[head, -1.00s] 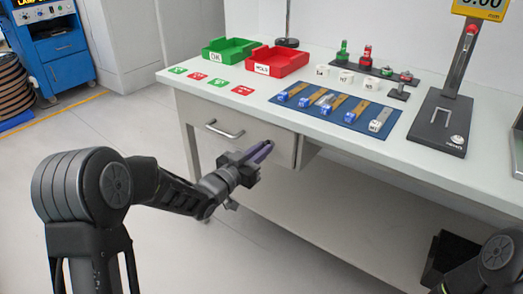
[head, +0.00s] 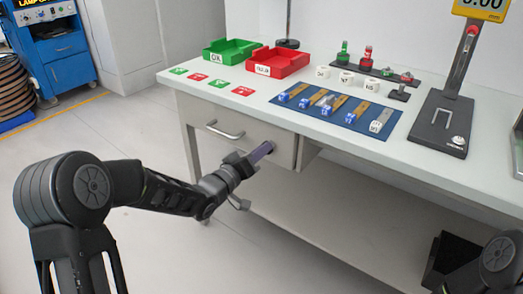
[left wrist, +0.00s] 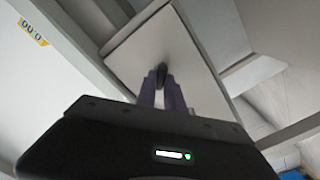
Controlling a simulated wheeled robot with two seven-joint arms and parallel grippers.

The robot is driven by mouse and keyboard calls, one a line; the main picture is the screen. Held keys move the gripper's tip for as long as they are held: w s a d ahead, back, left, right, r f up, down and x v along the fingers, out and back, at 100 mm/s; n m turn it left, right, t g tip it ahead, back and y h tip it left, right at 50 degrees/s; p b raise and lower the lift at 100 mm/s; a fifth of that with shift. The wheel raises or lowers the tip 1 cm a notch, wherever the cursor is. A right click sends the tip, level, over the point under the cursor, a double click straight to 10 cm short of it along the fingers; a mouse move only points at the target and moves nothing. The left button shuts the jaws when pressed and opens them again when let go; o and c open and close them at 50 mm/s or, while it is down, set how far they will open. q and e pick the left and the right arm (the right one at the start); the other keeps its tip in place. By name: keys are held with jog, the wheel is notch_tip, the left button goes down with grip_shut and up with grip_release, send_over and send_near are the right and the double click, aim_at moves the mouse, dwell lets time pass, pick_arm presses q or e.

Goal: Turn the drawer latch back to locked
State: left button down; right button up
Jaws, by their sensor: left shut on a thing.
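The drawer (head: 205,115) under the left end of the bench is closed, with a metal bar handle (head: 226,133) on its front. The latch is a small dark knob (left wrist: 162,70) on the pale drawer front in the left wrist view. My left gripper (head: 265,150) is at the right part of the drawer front. Its purple fingers (left wrist: 162,88) are on either side of the latch and shut on it. In the head view the fingers hide the latch, and I cannot tell its exact angle. My right gripper is out of view.
On the bench stand a green tray (head: 228,52), a red tray (head: 285,64), a blue mat (head: 360,122) with several tagged pieces, and a black gauge stand (head: 440,130). A dark bin (head: 452,255) is below at right. The floor left of the bench is clear.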

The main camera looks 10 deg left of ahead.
pick_arm(q)
jog(key=shift+a+f+n+p, duration=0.1)
jog(key=shift+n+p, duration=0.85)
jog(key=shift+n, duration=1.55)
jog(key=shift+f+n+p, duration=0.1)
jog(key=shift+n+p, duration=0.8)
jog(key=shift+n, duration=1.6)
jog(key=c, duration=1.4)
grip_release()
jog(key=shift+c, duration=0.2)
jog(key=p+v, duration=0.1)
jog(key=v, duration=0.6)
jog(key=shift+s, duration=0.4)
